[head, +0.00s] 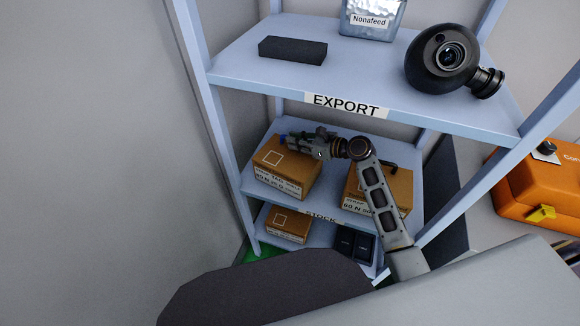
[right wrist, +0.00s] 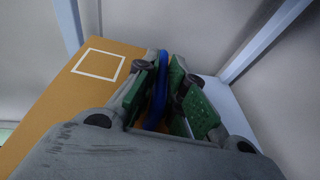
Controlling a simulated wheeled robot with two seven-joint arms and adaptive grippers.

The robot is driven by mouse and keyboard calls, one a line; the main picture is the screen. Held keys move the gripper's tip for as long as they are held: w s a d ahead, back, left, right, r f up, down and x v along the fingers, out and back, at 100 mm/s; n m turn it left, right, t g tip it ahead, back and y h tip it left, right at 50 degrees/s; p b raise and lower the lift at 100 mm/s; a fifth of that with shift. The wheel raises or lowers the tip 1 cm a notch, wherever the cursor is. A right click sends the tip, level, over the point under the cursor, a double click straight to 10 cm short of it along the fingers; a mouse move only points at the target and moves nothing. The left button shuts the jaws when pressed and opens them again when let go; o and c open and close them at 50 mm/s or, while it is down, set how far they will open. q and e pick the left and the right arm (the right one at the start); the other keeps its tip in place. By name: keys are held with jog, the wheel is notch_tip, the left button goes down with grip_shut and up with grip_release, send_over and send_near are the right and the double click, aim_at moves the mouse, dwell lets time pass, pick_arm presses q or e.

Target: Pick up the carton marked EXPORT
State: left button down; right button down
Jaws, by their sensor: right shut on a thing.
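A brown carton (head: 282,178) with a white square on top and small print on its front stands at the left of the middle shelf. It also shows in the right wrist view (right wrist: 52,112). My right gripper (head: 292,143) is over its back top edge, shut on a blue loop-like handle (right wrist: 159,82). I cannot tell how the handle joins the carton. A second carton (head: 365,199) on the right of that shelf is partly hidden by my right arm. A smaller carton (head: 288,226) is on the lower shelf. The word EXPORT is readable only on the upper shelf's label (head: 347,106). My left gripper is out of view.
The upper shelf (head: 350,72) holds a dark block (head: 292,50), a Nonafeed container (head: 372,20) and a round black device (head: 440,58). A shelf post (head: 200,70) stands at left. Dark boxes (head: 354,243) are on the lower shelf. An orange case (head: 530,190) is at right.

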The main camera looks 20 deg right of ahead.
jog(key=shift+r, duration=0.1)
